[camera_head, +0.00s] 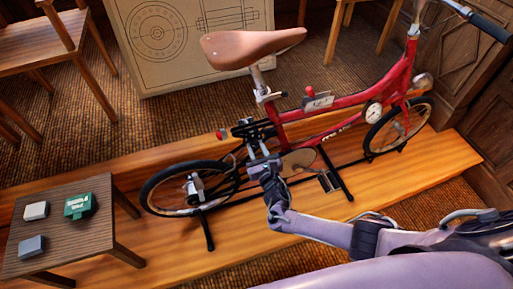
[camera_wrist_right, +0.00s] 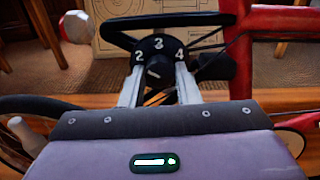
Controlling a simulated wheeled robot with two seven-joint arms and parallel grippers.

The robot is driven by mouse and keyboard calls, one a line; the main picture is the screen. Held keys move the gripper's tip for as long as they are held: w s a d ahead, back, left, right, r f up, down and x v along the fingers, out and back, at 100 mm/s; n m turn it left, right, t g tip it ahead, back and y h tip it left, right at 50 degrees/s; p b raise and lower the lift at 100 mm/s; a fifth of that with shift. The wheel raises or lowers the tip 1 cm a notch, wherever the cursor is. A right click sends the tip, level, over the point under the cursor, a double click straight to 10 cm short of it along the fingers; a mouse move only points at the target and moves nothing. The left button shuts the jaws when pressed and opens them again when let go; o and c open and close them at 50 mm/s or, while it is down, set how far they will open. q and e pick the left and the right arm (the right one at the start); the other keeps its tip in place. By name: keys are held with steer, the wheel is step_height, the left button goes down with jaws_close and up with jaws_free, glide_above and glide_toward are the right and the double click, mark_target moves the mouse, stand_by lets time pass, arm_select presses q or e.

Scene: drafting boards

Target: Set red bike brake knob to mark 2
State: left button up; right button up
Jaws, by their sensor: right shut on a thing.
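The red bike (camera_head: 330,125) stands upright on a black stand, its front wheel to the right. In the right wrist view the brake knob (camera_wrist_right: 159,72) is black and sits below a black dial (camera_wrist_right: 159,46) with white marks 2, 3 and 4, left to right. My right gripper (camera_wrist_right: 159,88) has its two pale fingers on either side of the knob and is shut on it. A small pale pointer shows on the knob, but which mark it faces is unclear. My left gripper is out of view.
The bike stands on a low wooden platform (camera_head: 420,170). A small dark table (camera_head: 75,235) at the left bears a green block (camera_head: 81,206), a white block (camera_head: 36,211) and a grey block (camera_head: 31,247). A drawing board (camera_head: 165,75) and chairs stand behind.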

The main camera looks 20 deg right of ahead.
steer(key=shift+f, duration=0.1)
stand_by(0.4)
steer(key=o, duration=1)
steer(key=shift+c, duration=0.2)
steer(key=s+p, duration=0.1)
steer(key=s, duration=0.7)
steer(key=shift+d, duration=0.15)
steer(key=shift+w, duration=0.1)
